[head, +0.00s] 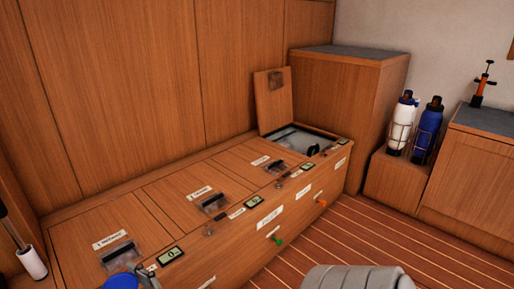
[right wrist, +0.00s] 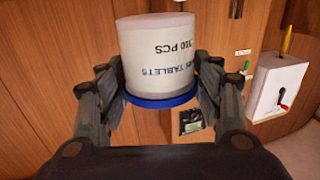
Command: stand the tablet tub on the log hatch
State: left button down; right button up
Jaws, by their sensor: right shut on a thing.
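The tablet tub (right wrist: 158,50) is a white cylinder with a blue rim or lid (right wrist: 160,99), its print upside down in the right wrist view. My right gripper (right wrist: 158,76) is shut on it, with one finger on each side. In the head view, several hatches lie in the wooden bench top, each with a small label and dark latch: a near one (head: 92,228), a middle one (head: 187,178) and a farther one (head: 238,152). The labels are too small to read surely, so I cannot tell which is the log hatch. My left gripper is out of view.
The far locker's lid (head: 273,97) stands open over a dark opening (head: 298,138). A blue thing (head: 120,281) is cut off at the bottom edge. White (head: 401,122) and blue (head: 427,130) bottles stand in a rack at right. The striped floor (head: 365,225) has free room.

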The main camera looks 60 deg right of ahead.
aim_at(262, 149)
jog(key=i+l, duration=0.1)
jog(key=l, duration=2.1)
jog(key=i+l, duration=0.15)
jog(key=l, duration=0.95)
jog(key=i+l, duration=0.1)
jog(key=l, duration=0.95)
